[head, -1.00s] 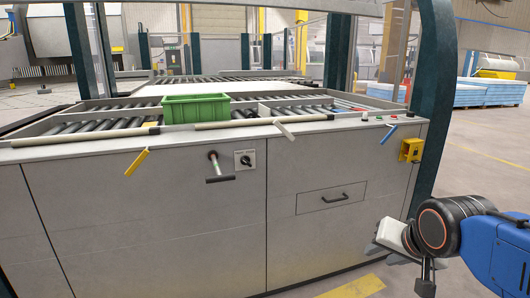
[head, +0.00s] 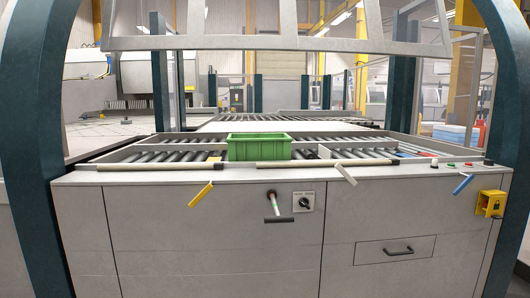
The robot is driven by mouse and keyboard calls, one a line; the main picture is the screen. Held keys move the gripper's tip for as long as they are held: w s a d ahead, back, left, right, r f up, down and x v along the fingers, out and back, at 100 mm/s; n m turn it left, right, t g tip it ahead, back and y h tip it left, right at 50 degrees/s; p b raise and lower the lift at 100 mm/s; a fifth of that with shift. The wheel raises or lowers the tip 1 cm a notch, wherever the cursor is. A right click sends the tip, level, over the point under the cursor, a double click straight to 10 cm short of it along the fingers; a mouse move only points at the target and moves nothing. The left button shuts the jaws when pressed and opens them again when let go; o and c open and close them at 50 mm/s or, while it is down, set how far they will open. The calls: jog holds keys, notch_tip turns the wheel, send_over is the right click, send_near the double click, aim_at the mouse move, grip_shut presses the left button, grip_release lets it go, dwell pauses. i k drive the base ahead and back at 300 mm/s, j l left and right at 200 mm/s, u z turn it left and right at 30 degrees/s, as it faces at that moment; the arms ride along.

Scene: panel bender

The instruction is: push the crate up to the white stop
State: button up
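The green crate (head: 259,148) stands upright on the roller bed behind the front rail of the machine, a little left of the picture's middle. A small pale piece that looks like the white stop (head: 324,152) stands on the rollers to the right of the crate. A gap with bare rollers lies between the crate and this piece. My gripper is not in view, so its state and place are hidden.
The roller bed (head: 172,156) also runs left of the crate. Low bars (head: 147,166) lie along the front edge. Yellow (head: 201,195), white and blue (head: 463,184) handles stick out in front. Dark green posts (head: 30,130) frame both sides.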

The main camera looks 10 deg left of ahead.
aim_at(250, 147)
jog(key=i+u, duration=0.25)
jog(key=i, duration=0.25)
jog(key=i+l+u, duration=0.3)
jog(key=i, duration=0.2)
